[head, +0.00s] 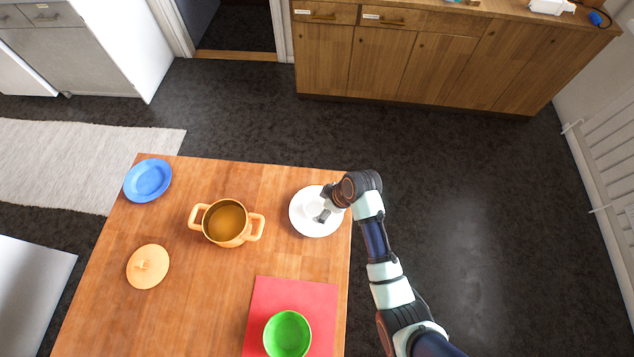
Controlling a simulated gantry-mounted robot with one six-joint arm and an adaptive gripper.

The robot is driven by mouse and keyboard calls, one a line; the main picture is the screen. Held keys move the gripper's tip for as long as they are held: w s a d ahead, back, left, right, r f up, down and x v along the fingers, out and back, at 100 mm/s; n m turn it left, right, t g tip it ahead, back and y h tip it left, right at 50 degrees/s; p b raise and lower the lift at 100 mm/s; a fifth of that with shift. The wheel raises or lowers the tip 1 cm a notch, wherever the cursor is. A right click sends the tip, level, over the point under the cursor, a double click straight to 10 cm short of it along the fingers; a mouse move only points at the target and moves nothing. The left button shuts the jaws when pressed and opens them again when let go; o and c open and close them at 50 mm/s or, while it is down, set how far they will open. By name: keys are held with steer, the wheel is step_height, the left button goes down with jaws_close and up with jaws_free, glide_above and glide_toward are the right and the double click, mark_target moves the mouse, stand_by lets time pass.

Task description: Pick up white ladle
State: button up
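A white plate (313,226) lies near the far right corner of the wooden table. My gripper (323,214) is over this plate, reaching in from the right, and hides part of it. A pale shape on the plate beside my gripper may be the white ladle, but white on white makes it too faint to be sure. I cannot tell whether my fingers are open or shut, or whether they touch anything.
On the table (200,310) are an orange pot (228,222), its orange lid (147,268), a blue plate (148,180) and a green bowl (288,335) on a red mat (262,300). Wooden cabinets (400,60) stand across the dark floor.

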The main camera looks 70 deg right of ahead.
mark_target(313, 210)
steer(key=b+x, duration=0.1)
steer(key=x, duration=0.4)
steer(key=shift+w+a+b, duration=0.1)
steer(key=shift+b, duration=0.3)
steer(key=c, duration=1.3)
